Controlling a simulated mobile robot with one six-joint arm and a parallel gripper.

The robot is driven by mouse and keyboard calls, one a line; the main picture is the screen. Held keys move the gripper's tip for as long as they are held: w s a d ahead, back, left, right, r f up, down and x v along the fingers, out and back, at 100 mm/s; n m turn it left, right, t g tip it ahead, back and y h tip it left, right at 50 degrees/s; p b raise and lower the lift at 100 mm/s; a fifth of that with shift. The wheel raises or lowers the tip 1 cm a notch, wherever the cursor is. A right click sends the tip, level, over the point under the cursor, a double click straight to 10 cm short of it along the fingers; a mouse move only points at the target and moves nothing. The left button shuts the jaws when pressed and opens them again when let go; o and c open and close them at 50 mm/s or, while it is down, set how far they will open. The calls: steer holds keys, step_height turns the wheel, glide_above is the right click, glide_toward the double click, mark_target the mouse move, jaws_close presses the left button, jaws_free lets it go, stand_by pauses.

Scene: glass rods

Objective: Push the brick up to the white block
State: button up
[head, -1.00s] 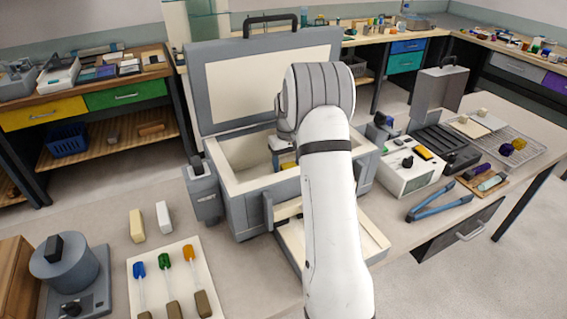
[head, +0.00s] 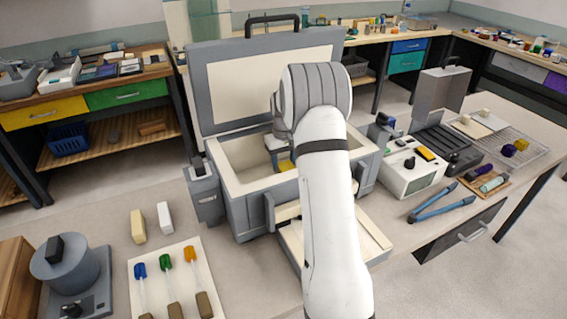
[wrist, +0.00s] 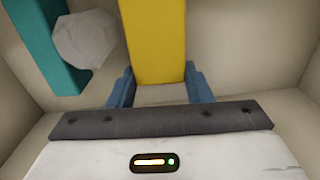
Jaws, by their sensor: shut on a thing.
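In the wrist view a yellow brick-like bar (wrist: 153,40) stands between the blue fingers of my gripper (wrist: 160,84), which is shut on it. The head view shows a bit of this yellow (head: 286,164) below the gripper (head: 279,155), inside the open grey case (head: 228,185); my arm hides much of the case. To the left of the bar in the wrist view is a whitish faceted lump (wrist: 85,38), apart from the bar and against a teal bar (wrist: 40,45). I cannot tell whether this lump is the white block. A white block (head: 164,216) and a cream block (head: 138,226) stand on the table outside the case.
Pale case walls (wrist: 290,40) rise close around the gripper. The case's raised lid (head: 265,80) stands behind. An open drawer (head: 370,235) juts from the front. A white board with handled rods (head: 180,250) lies front left, and a white device (head: 410,175) stands right.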

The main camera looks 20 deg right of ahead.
steer(key=o, duration=1.2)
step_height(320, 180, up, 8)
steer(key=shift+a+f+b, duration=0.1)
steer(key=shift+b, duration=0.4)
